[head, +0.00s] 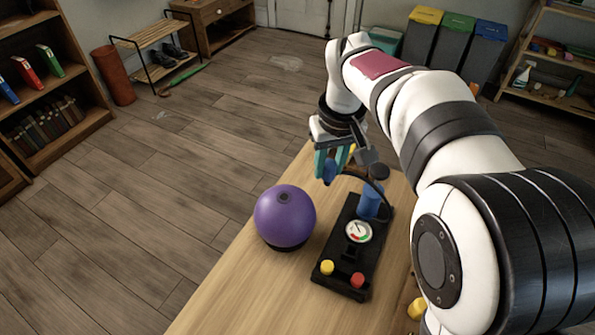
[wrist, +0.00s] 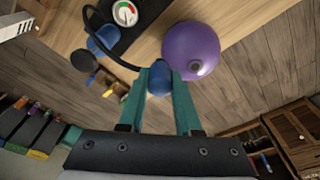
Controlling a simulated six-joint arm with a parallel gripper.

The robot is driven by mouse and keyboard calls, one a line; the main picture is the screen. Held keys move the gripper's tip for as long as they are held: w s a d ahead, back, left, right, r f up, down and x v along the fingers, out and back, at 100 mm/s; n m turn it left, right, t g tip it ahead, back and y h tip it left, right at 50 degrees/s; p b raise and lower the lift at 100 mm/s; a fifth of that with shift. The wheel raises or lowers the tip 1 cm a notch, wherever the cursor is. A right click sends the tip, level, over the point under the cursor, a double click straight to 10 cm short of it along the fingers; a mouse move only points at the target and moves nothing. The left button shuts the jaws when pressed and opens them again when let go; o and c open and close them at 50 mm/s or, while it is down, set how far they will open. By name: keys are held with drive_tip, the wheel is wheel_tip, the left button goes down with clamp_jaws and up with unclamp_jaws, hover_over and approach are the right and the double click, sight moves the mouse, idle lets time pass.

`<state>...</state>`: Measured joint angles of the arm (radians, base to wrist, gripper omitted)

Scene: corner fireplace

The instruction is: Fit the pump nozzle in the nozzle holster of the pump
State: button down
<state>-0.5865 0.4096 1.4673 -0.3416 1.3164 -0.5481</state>
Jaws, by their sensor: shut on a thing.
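The pump (head: 338,270) is a black base on the wooden table, with a blue cylinder (head: 368,203), a round gauge and a black hose. My gripper (head: 328,168) has teal fingers and is above the table's far part, left of the blue cylinder. In the wrist view the fingers are shut on the blue pump nozzle (wrist: 160,82), whose body shows between them. The hose (wrist: 92,22) runs from the nozzle back toward the pump. The nozzle is apart from the pump base. I cannot clearly make out the nozzle holster; dark parts of the pump blend together.
A purple ball (head: 285,215) sits on a dark stand left of the pump; it also shows in the wrist view (wrist: 190,50) close beyond the fingertips. Yellow and red knobs (head: 327,267) are at the base's near end. Bare table (head: 235,290) lies at near left.

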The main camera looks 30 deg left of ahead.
drive_tip(key=s+d+f+n, duration=0.1)
drive_tip(key=d+f, duration=0.7)
drive_tip(key=f, duration=0.2)
drive_tip(key=shift+s+d+f, duration=0.3)
drive_tip(key=shift+f, duration=0.05)
drive_tip(key=shift+f, duration=3.2)
drive_tip(key=shift+f, duration=1.4)
drive_tip(key=c, duration=0.5)
unclamp_jaws()
drive_tip(key=shift+r, duration=0.1)
